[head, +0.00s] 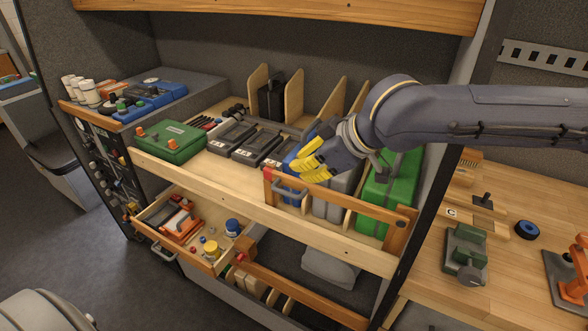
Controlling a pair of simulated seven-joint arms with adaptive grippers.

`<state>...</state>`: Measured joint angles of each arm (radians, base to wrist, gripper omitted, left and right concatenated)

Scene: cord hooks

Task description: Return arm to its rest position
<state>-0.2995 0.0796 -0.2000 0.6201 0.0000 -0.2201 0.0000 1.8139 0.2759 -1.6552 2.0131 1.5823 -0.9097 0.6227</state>
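My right arm (460,115) reaches in from the right, across the front of the shelf unit. Its gripper (300,161), with yellow fingers, is above the shelf's front part, near the blue and grey cases. The yellow fingers look spread apart, with nothing seen between them. My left gripper is not in view.
The shelf holds a green case (170,142), dark trays (245,142), wooden dividers (335,101) and a green upright case (388,195). An open drawer (166,247) juts out below. A workbench (430,283) with a green device (466,254) stands at right. Floor at left is clear.

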